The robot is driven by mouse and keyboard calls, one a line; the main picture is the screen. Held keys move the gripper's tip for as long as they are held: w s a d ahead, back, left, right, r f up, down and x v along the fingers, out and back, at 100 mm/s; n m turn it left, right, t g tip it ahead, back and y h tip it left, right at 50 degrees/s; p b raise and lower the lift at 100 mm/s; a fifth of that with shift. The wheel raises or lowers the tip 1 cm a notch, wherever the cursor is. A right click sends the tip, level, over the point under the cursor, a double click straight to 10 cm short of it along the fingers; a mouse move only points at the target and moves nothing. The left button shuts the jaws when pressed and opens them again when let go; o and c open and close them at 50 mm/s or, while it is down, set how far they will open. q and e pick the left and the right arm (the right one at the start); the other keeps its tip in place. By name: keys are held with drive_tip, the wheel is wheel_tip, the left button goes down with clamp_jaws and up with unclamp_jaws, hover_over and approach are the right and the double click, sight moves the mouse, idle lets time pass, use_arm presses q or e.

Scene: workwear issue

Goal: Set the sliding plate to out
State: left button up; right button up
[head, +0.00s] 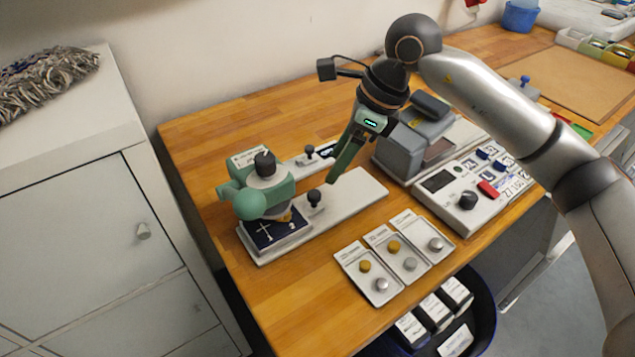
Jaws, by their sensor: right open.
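A green press (268,185) with a round green ball and a dark knob on top stands on a long pale base (355,196) on the wooden bench. A dark plate (268,236) with white marks lies on the base's left end, under the press head. A black knob (314,198) stands upright on the base just right of this plate; whether it joins the plate I cannot tell. My right gripper (338,167) is open, its green fingers pointing down above the base, right of the knob and apart from it. My left gripper is not in view.
A second knob (309,152) stands on a narrow strip behind the press. A grey machine (400,150) and a control box (465,198) with buttons stand at right. Small trays (353,259) with metal buttons lie in front. The base's right half is bare.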

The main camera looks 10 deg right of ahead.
sight(315, 194)
drive_tip(key=x, duration=0.9)
drive_tip(key=shift+p, duration=0.35)
drive_tip(key=shift+r, duration=0.1)
clamp_jaws()
idle(0.8)
